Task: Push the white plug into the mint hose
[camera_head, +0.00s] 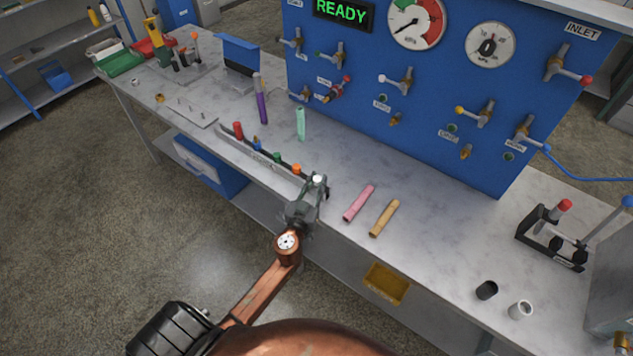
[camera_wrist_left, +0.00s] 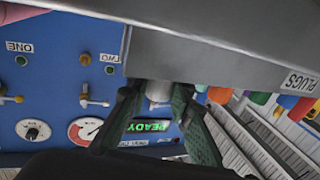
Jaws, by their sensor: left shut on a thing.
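The white plug (camera_head: 318,179) is between the fingers of my left gripper (camera_head: 316,187), at the near right end of the plug rack (camera_head: 268,158). My left gripper is shut on it. In the left wrist view the plug (camera_wrist_left: 159,91) shows pale between the two green-grey fingers (camera_wrist_left: 158,105), partly hidden by the rack. I cannot tell whether it is clear of the rack. The mint hose (camera_head: 300,123) is on the bench, behind and slightly left of my gripper and apart from it. My right gripper is not in view.
Red (camera_head: 238,130), green (camera_head: 277,156) and orange (camera_head: 296,169) plugs stand along the rack. A purple hose (camera_head: 261,104) is left of the mint one; pink (camera_head: 359,203) and yellow (camera_head: 384,218) hoses lie to the right. The blue panel (camera_head: 430,110) stands behind.

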